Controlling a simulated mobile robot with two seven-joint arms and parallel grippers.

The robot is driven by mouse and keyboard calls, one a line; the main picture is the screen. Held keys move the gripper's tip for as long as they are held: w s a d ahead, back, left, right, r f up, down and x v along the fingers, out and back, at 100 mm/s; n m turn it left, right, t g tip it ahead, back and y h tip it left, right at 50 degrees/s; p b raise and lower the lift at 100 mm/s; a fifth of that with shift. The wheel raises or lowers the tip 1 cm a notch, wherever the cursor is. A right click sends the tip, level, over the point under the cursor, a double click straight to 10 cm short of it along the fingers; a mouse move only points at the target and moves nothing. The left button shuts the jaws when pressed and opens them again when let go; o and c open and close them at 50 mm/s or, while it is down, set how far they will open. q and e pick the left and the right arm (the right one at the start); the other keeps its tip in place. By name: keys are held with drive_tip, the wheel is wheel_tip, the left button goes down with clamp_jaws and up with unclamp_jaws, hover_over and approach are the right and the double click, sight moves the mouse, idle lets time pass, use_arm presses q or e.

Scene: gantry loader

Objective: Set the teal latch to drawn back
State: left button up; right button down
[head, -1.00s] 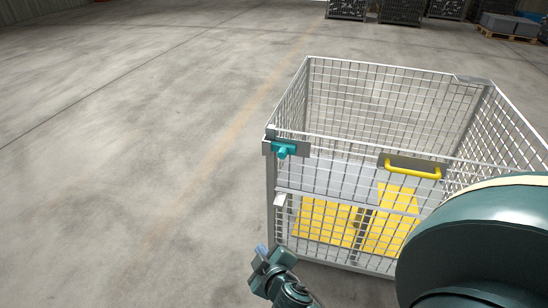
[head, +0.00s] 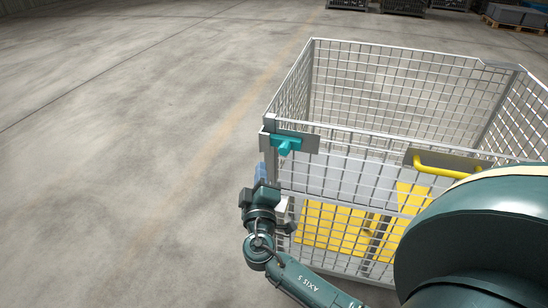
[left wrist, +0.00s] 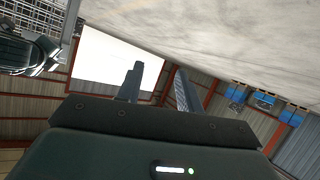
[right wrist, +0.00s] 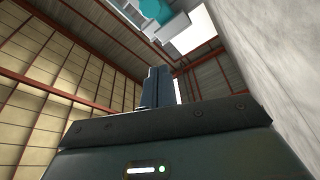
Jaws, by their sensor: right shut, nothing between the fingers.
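The teal latch (head: 286,143) sits on a grey plate at the top front left corner of the wire mesh cage (head: 345,134). A short knob stands out from its front. It also shows at the top of the right wrist view (right wrist: 157,10). My right gripper (head: 261,170) points up, below and slightly left of the latch and apart from it. Its fingers are together and empty in the right wrist view (right wrist: 158,70). My left gripper (left wrist: 158,70) shows only in the left wrist view, with its fingers apart and nothing between them.
A yellow handle (head: 440,163) is on the cage front, right of the latch. Yellow panels (head: 330,226) show low behind the mesh. The concrete floor (head: 120,150) left of the cage is clear. Dark mesh crates (head: 404,6) and a loaded pallet (head: 512,23) stand far back.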

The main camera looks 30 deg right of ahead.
sight(281, 145)
use_arm(q)
drive_tip(key=shift+r, duration=0.1)
use_arm(e)
drive_tip(key=p+x, duration=0.1)
drive_tip(key=x, duration=0.8)
drive_tip(key=shift+w+d+r+p, duration=0.1)
drive_tip(key=shift+w+d+p, duration=0.15)
drive_tip(key=shift+w+p, duration=0.1)
use_arm(q)
drive_tip(key=shift+w+d+r+g+p, duration=0.1)
drive_tip(key=shift+w+d+g+p, duration=0.1)
drive_tip(key=shift+w+g+p, duration=0.15)
use_arm(e)
drive_tip(key=s+d+f, duration=0.2)
drive_tip(key=shift+s+d, duration=0.25)
use_arm(q)
drive_tip(key=shift+s, duration=0.2)
use_arm(e)
drive_tip(key=shift+s, duration=0.1)
